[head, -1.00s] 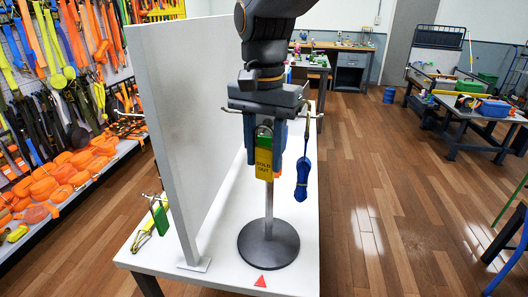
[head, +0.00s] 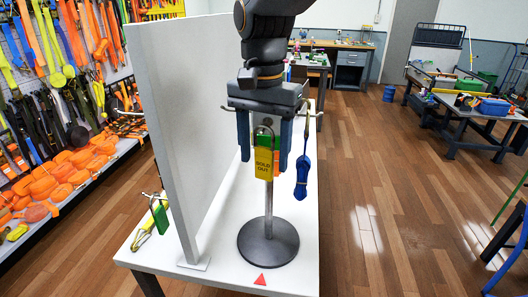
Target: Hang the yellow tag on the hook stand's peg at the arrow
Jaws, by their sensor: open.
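The yellow tag (head: 263,163), marked "SOLD OUT", hangs upright at the front of the hook stand (head: 268,215). A metal loop and a green part show at its top; the peg inside the loop is too small to make out. The stand has a round dark base, and a red arrow (head: 261,279) lies on the table in front of it. My gripper (head: 264,160) is open, pointing down, with one blue finger on each side of the tag and a gap to it. My gripper's body hides the top of the stand.
A blue strap bundle (head: 302,176) hangs from the stand's right peg. The left peg (head: 230,109) looks empty. A tall grey panel (head: 180,130) stands left of the stand, with a green tag (head: 159,216) at its outer side. The white table (head: 225,271) is clear around the base.

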